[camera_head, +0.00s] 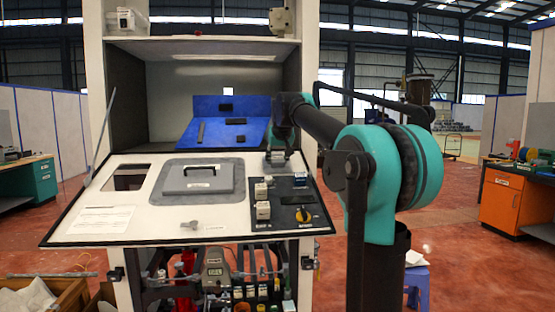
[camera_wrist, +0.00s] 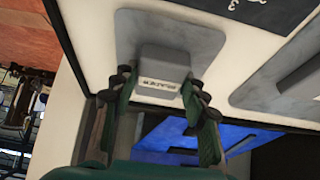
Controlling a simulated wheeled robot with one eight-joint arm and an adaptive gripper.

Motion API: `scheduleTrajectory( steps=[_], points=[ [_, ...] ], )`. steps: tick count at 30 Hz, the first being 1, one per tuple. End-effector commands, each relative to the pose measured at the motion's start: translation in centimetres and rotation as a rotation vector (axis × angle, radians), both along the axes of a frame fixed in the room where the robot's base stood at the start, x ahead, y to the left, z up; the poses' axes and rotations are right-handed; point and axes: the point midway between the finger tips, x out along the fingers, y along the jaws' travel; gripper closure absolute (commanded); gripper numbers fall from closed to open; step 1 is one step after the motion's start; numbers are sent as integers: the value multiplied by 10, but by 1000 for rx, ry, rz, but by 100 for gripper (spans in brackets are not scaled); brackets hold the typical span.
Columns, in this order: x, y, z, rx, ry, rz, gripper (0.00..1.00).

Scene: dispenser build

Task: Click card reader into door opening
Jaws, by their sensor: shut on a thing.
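The card reader (camera_wrist: 163,66) is a grey block with a printed label on a wider grey plate. In the wrist view, my gripper (camera_wrist: 160,84) is shut on this block, one finger on each side. In the head view, my gripper (camera_head: 277,154) is over the upper right of the white door (camera_head: 150,212), and the card reader's plate (camera_head: 279,168) shows beneath it. The plate looks level with the door face, but I cannot tell whether it is fully seated. Any opening beneath it is hidden. A separate dark opening (camera_head: 130,178) shows at the door's left.
A large grey lid with a handle (camera_head: 200,172) lies mid-door. A blue tray (camera_head: 228,132) with dark parts stands behind the door. A thin rod (camera_head: 102,135) rises at the left.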

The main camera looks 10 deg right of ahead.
Motion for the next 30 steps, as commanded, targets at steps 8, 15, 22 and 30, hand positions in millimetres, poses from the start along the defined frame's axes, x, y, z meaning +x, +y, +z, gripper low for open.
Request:
scheduleTrajectory(
  steps=[8,15,22,30],
  points=[
    [0,0,0,0,0,0,100],
    [1,0,-2,0,0,0,100],
    [2,0,-5,0,0,0,100],
    [2,0,-6,0,0,0,100]
  ],
)
